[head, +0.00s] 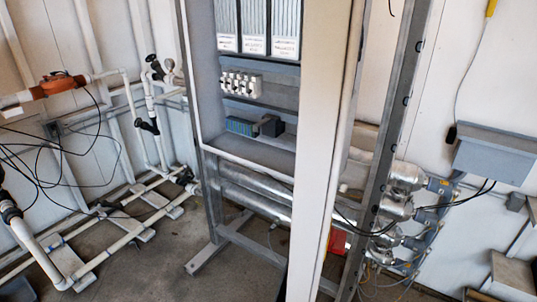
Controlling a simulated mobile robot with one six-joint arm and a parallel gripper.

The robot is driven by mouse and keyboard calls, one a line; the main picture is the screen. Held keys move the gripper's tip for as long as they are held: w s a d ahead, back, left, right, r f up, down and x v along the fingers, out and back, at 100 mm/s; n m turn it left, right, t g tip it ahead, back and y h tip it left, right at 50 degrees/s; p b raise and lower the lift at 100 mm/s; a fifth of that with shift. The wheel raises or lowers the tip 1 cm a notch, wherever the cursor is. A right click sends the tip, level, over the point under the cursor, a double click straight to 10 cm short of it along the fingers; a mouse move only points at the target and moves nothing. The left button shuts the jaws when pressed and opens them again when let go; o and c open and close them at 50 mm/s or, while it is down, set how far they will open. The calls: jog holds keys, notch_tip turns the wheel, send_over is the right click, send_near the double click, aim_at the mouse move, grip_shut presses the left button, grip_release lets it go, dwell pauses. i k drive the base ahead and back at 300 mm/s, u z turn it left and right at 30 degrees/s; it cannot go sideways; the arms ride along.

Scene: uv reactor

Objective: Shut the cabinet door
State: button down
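The cabinet (196,85) is an open grey box on a metal frame, in the middle of the head view. Inside it are several labelled modules (255,25) at the top, a row of white switches (241,85) and a dark and blue device (254,126) below. The cabinet door (322,130) is a tall cream panel. It stands open at the cabinet's right side and juts out toward me, seen nearly edge-on. It hides part of the cabinet's right side. My gripper is not in view.
White pipes with valves (150,125) and an orange fitting (58,86) are at left. A metal post (393,130) stands right of the door. Silver cylinders (400,210) and a grey wall box (494,153) are farther right. Bare floor (165,245) shows at lower left.

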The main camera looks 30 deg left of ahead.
aim_at(332, 29)
jog(key=z, duration=0.2)
jog(key=k, duration=0.15)
jog(key=u, duration=0.85)
jog(key=i, duration=0.55)
jog(key=u, duration=0.65)
